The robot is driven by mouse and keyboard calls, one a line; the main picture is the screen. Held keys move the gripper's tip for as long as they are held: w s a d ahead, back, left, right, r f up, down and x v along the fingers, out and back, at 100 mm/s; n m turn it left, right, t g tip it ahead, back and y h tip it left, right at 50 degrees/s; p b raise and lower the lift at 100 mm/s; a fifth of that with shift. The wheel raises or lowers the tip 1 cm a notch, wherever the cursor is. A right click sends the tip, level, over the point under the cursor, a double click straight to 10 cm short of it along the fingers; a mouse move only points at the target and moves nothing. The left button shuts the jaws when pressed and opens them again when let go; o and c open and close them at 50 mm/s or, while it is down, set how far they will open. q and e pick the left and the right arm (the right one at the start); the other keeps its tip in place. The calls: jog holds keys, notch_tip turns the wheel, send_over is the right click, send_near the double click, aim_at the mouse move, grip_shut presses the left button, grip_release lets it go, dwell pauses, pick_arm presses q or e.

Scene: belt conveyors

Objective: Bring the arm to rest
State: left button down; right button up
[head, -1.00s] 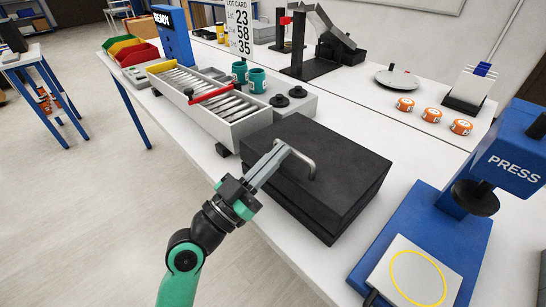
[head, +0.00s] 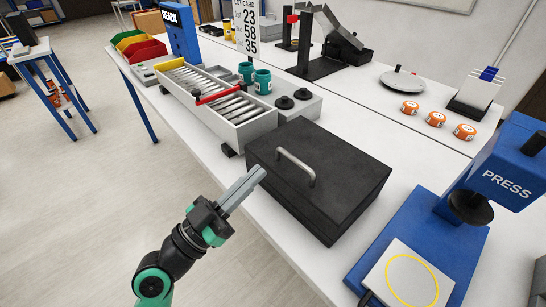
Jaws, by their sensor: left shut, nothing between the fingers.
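My left gripper (head: 258,174) is shut and empty, at the end of my green and black left arm (head: 180,250). Its fingertips are at the left edge of a black box (head: 335,195) with a metal bar handle (head: 296,166). The fingers are apart from the handle. The box is closed and sits on the white bench. My right gripper is not in view.
A blue press (head: 425,240) with a yellow-ringed plate stands at the right. A roller conveyor (head: 215,100) with a red bar lies behind the box. Teal cups (head: 262,82) and orange-white tins (head: 436,118) stand farther back. Open floor (head: 80,220) is at left.

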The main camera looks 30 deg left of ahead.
pick_arm(q)
jog(key=shift+s+a+f, duration=0.2)
jog(key=shift+s+a, duration=0.05)
jog(key=shift+s, duration=0.3)
